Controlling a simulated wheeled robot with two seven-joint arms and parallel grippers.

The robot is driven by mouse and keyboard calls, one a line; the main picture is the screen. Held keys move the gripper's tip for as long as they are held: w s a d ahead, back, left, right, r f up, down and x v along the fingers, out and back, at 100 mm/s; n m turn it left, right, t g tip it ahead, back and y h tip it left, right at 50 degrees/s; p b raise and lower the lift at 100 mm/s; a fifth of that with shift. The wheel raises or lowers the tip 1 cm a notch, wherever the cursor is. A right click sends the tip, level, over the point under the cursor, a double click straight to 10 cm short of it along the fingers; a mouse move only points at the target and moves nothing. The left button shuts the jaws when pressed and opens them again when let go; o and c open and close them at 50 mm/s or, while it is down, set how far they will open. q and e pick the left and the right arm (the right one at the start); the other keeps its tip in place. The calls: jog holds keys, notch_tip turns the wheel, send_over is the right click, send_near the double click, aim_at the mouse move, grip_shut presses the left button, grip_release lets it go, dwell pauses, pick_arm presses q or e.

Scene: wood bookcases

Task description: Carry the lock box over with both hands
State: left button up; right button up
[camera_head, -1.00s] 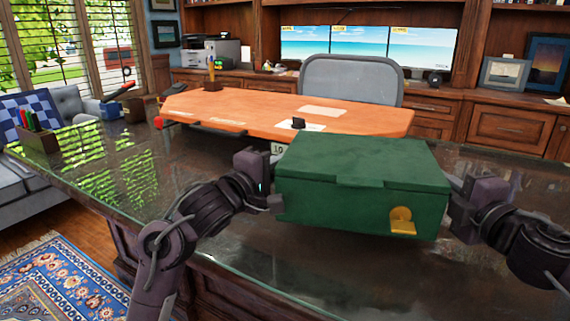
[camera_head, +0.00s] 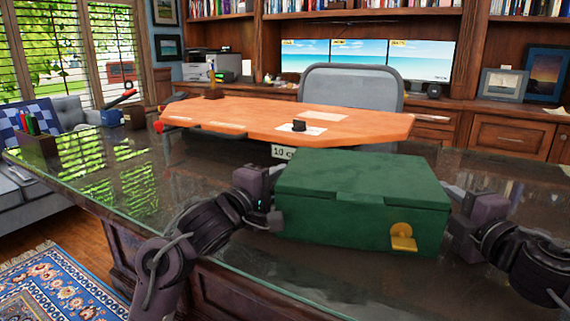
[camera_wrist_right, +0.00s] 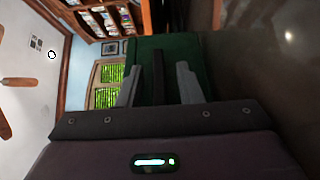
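The green lock box (camera_head: 345,210) with its lid shut and a gold latch (camera_head: 403,238) is between my two hands over the near side of the dark glossy desk. I cannot tell whether its bottom touches the desk. My left gripper (camera_head: 274,215) is against or close to its left side; its fingers are too small and partly hidden to read. My right gripper (camera_head: 452,207) is at its right side. In the right wrist view, the right fingers (camera_wrist_right: 158,70) are apart, with a dark bar between them in front of the green box side (camera_wrist_right: 172,47).
The dark desk (camera_head: 200,165) has free glossy surface left of the box. An orange desktop (camera_head: 240,110) lies behind, with a grey chair (camera_head: 350,90) beyond. A pen holder (camera_head: 38,143) stands on the far left. A small sign (camera_head: 284,152) shows just behind the box.

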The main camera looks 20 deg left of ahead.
pick_arm(q)
jog(key=o, duration=0.8)
jog(key=shift+w+d+f, duration=0.1)
jog(key=shift+f, duration=0.2)
jog(key=shift+s, duration=0.35)
pick_arm(e)
jog(key=shift+w+d+f, duration=0.1)
jog(key=shift+f, duration=0.05)
pick_arm(q)
jog(key=v, duration=0.7)
jog(key=shift+s+a+r, duration=0.15)
jog(key=shift+a, duration=0.05)
jog(key=shift+s+r, duration=0.1)
pick_arm(e)
jog(key=v, duration=1.2)
pick_arm(q)
jog(key=shift+r, duration=0.1)
